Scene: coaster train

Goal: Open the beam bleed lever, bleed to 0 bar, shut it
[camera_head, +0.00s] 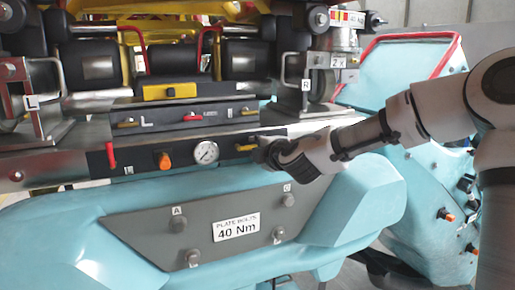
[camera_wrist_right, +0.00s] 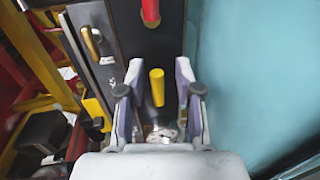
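A dark beam panel carries a red lever (camera_head: 110,153) at its left, an orange knob (camera_head: 164,160), a round white gauge (camera_head: 206,152) and a yellow lever (camera_head: 245,147). The gauge needle is too small to read. I cannot read which lever is labelled bleed. My right gripper (camera_head: 268,152) is at the right part of this panel, beside the yellow lever. In the right wrist view the gripper (camera_wrist_right: 157,92) is open, with the yellow lever (camera_wrist_right: 157,87) between its fingers, apart from both. A red handle (camera_wrist_right: 150,12) shows beyond it. My left gripper is not in view.
An upper panel (camera_head: 160,112) above has more yellow and red handles. Below is the teal body with a grey plate (camera_head: 140,232) marked 40 Nm and several bolts. A lever bracket (camera_head: 307,85) marked R stands above the gripper.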

